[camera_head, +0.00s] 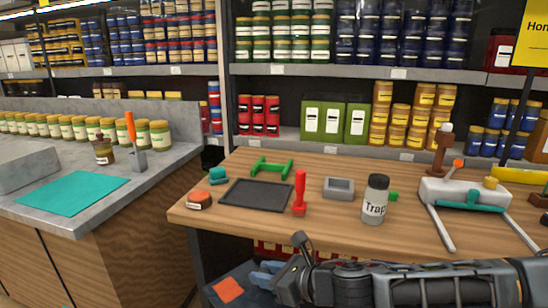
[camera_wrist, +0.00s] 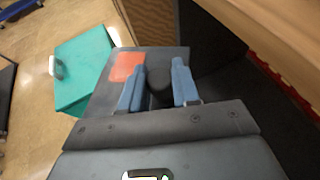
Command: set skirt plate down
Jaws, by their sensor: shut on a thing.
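The skirt plate appears to be the flat dark grey panel (camera_wrist: 165,56) with an orange square on it. In the head view it also shows (camera_head: 245,277) low in front of the wooden workbench, partly cut off by the bottom edge. My gripper (camera_wrist: 157,84) has its two blue fingers on either side of a dark rounded knob that seems to belong to the panel. In the head view my gripper (camera_head: 264,276) is below the bench's front edge, shut at the panel's right side. The gripper body hides the panel's near part.
The workbench (camera_head: 330,240) holds a black tray (camera_head: 240,195), a red-handled tool (camera_head: 299,195), a grey block (camera_head: 339,187), a Trap jar (camera_head: 375,200) and a white pump-like assembly (camera_head: 465,192). A grey counter (camera_head: 160,175) with a teal mat (camera_head: 75,193) stands left. A teal box (camera_wrist: 85,60) is on the floor.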

